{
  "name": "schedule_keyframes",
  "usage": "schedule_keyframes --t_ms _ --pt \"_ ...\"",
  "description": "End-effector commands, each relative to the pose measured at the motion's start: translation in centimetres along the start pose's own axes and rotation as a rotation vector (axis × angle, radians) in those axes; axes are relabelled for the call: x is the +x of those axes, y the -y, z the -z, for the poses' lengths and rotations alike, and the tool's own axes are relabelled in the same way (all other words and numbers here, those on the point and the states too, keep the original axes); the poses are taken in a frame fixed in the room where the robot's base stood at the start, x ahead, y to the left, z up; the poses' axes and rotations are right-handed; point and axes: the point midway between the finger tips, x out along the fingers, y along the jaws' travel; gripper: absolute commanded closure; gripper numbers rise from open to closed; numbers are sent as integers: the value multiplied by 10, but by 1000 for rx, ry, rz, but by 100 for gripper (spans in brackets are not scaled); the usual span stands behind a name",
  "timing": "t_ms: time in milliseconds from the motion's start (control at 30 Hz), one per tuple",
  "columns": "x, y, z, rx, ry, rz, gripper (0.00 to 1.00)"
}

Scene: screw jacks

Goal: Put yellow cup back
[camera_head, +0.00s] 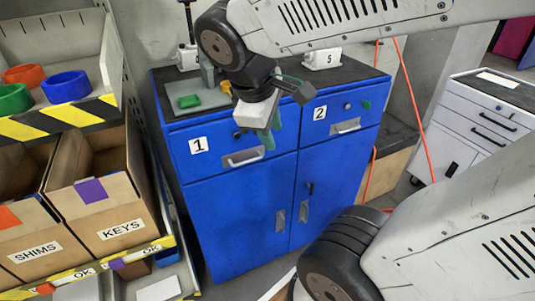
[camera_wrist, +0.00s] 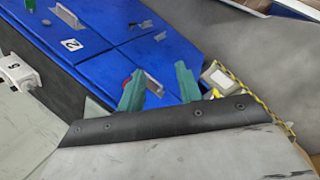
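I cannot make out a yellow cup in either view. An orange cup (camera_head: 24,75), a blue cup (camera_head: 66,86) and a green cup (camera_head: 13,98) stand on the upper shelf at the left. My gripper (camera_head: 268,143) points down in front of the blue cabinet, near the drawer marked 1. In the wrist view its two green fingers (camera_wrist: 159,68) are apart with nothing seen between them. A small yellow patch (camera_wrist: 216,95) shows beside the right finger there; I cannot tell what it is.
The blue cabinet (camera_head: 240,205) has a dark top with a grey tray (camera_head: 183,106) and a green piece on it. Cardboard bins marked SHIMS (camera_head: 35,254) and KEYS (camera_head: 122,229) fill the left rack. Orange cables (camera_head: 407,82) hang at the right, near a white drawer unit (camera_head: 470,132).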

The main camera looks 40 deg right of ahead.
Motion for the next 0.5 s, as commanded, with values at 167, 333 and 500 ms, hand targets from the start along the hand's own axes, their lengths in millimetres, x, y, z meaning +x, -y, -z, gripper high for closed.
schedule_keyframes --t_ms 167,333,500 --pt "-11 54 -22 385 -109 240 65" --pt "-18 76 -25 527 -139 346 65" --pt "-19 78 -24 540 -141 356 65"
